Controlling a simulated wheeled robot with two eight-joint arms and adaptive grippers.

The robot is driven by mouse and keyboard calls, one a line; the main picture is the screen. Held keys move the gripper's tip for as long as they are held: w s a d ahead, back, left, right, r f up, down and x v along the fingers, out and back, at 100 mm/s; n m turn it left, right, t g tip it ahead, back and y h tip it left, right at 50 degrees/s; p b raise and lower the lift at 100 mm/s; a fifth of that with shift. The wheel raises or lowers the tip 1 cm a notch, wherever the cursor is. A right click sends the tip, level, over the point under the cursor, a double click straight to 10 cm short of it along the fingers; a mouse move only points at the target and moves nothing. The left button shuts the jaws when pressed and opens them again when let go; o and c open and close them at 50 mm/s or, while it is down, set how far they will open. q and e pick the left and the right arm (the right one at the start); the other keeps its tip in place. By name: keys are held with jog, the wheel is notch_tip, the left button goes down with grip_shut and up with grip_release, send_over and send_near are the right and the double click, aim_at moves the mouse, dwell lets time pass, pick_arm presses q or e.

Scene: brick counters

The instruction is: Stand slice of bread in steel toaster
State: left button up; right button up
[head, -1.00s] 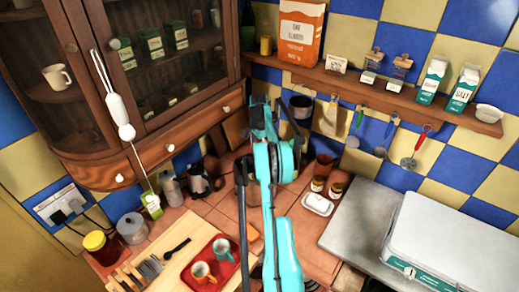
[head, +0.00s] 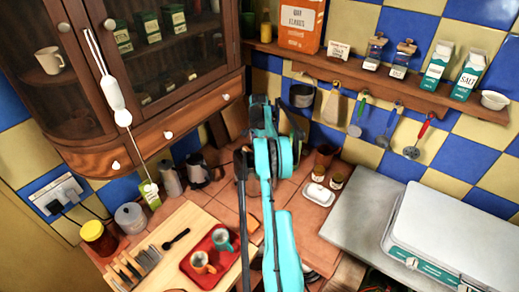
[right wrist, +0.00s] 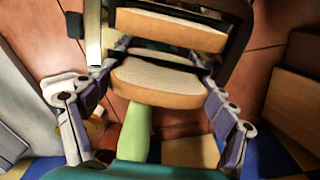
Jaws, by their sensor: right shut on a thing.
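My right gripper (right wrist: 162,62) is shut on a slice of bread (right wrist: 160,82), pale-faced with a brown crust, between its two jointed fingers in the right wrist view. A second bread slice (right wrist: 172,28) sits just beyond, framed by dark and metal parts that look like the steel toaster (right wrist: 94,35). The held slice is close to that frame; I cannot tell whether it is in a slot. In the head view my teal right arm reaches over the counter and hides the gripper, the held slice and most or all of the toaster. My left gripper is not in view.
A red tray (head: 190,272) with two mugs lies on a wooden board (head: 172,236) left of the arm. A white butter dish (head: 318,195) and small jars are to the right. A shelf with hanging utensils crosses the back wall.

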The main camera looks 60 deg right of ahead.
jog(key=o, duration=0.9)
notch_tip(320, 180, up, 12)
jog(key=shift+a, duration=0.1)
dwell(0.6)
